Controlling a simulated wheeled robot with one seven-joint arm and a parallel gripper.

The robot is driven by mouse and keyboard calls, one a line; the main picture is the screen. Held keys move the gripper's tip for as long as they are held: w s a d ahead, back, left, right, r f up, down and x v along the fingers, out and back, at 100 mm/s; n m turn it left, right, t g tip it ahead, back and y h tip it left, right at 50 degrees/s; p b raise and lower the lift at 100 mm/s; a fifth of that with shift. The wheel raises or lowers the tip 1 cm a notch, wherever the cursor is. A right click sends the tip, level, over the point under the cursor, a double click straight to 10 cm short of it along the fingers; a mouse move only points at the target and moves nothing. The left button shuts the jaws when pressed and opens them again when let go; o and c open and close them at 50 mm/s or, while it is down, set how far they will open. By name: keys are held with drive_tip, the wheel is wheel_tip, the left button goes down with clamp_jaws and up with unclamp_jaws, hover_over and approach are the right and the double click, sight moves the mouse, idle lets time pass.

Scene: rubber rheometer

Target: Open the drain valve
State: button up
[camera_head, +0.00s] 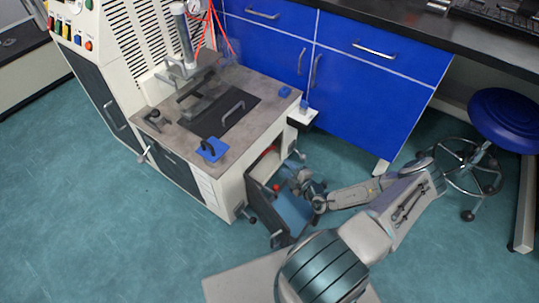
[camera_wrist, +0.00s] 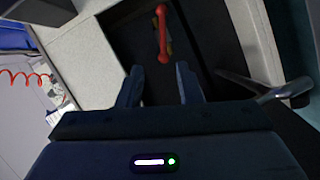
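The drain valve appears as a red bar-shaped handle (camera_wrist: 162,35) inside the dark opening of the machine in the wrist view. It stands upright in the picture, ahead of my gripper (camera_wrist: 160,88). The two dark fingers are spread apart with nothing between them, and the handle lies beyond their tips, apparently not touching. In the head view my gripper is at the open compartment low on the machine's right side (camera_head: 234,186). A small red part shows there, but the valve cannot be made out clearly, as my arm and the door crowd it.
A grey metal lever-like handle (camera_wrist: 262,92) sits right of my fingers in the wrist view. A pale panel edge (camera_wrist: 92,68) stands left. Blue cabinets (camera_head: 375,95) stand behind the machine, and a blue stool (camera_head: 505,115) is at the right. The floor at left is clear.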

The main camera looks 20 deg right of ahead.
sight(270, 151)
drive_tip(key=shift+m, duration=0.3)
drive_tip(key=shift+d+f+b+x, duration=0.15)
drive_tip(key=shift+b+x, duration=0.65)
drive_tip(key=shift+x, duration=1.5)
drive_tip(key=shift+d+f+b+x, duration=0.15)
drive_tip(key=shift+b+x, duration=0.6)
drive_tip(key=shift+x, duration=1.55)
drive_tip(key=shift+f+b+x, duration=0.1)
drive_tip(key=shift+b+x, duration=0.7)
drive_tip(key=shift+x, duration=1.55)
clamp_jaws()
